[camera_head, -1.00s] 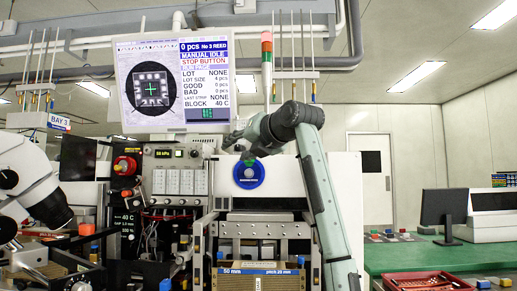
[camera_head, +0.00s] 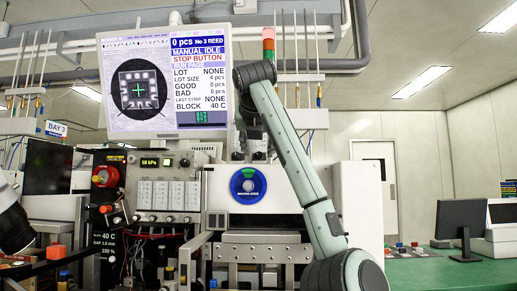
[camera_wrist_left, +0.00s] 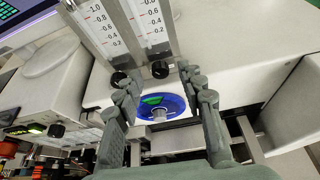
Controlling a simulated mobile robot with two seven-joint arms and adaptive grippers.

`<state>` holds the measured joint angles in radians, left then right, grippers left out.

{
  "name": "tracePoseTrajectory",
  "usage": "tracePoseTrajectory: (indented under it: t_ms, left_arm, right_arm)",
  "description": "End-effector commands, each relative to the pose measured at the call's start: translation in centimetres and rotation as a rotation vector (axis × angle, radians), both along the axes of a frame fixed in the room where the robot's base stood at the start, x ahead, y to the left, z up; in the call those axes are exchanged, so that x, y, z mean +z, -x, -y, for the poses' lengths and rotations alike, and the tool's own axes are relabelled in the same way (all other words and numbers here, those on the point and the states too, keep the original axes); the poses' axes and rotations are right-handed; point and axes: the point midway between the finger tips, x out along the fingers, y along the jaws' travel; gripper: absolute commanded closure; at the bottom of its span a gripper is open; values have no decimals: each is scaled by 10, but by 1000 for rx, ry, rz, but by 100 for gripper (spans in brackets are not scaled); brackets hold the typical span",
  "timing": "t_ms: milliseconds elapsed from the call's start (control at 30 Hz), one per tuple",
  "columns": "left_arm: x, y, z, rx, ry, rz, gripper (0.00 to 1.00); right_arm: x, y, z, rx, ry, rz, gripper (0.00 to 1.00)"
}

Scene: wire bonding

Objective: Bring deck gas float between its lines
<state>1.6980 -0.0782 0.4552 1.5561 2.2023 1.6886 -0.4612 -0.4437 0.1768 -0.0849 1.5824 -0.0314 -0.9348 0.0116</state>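Two flow meters (camera_wrist_left: 146,22) with white scales marked 0.2 to 1.0 stand side by side at the top of the left wrist view. A black knob sits under each: the left knob (camera_wrist_left: 118,79) and the right knob (camera_wrist_left: 160,69). I cannot make out a float or limit lines, nor which meter is deck gas. My left gripper (camera_wrist_left: 161,84) is open and looks empty. The right knob shows between its fingertips; the left fingertip is close to the left knob. In the head view my left gripper (camera_head: 251,146) is small and dark, above the blue disc (camera_head: 248,185), partly hidden by my arm.
The blue disc also shows between the fingers in the left wrist view (camera_wrist_left: 172,106). A monitor (camera_head: 165,80) stands at the upper left, a signal tower (camera_head: 268,48) behind my arm. A green table (camera_head: 440,272) lies at right.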

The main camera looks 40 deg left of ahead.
Motion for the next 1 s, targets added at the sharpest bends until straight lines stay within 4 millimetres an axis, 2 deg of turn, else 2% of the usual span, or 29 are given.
tracePoseTrajectory:
  t_ms: [133, 433, 733, 1000]
  left_arm:
    - [-5, -8, -8, 0, 0, -1, 61]
    - [-6, -10, -9, 0, 0, 0, 62]
    - [-6, -10, -9, 0, 0, 0, 99]
    - [-6, -9, -8, -4, 54, 48, 100]
  right_arm:
    - [-7, 5, 2, 7, 5, -8, 100]
    - [-9, 5, 2, 9, 5, -7, 100]
    - [-9, 5, 1, 10, 5, -6, 100]
    - [-11, 6, 1, 7, 5, -13, 100]
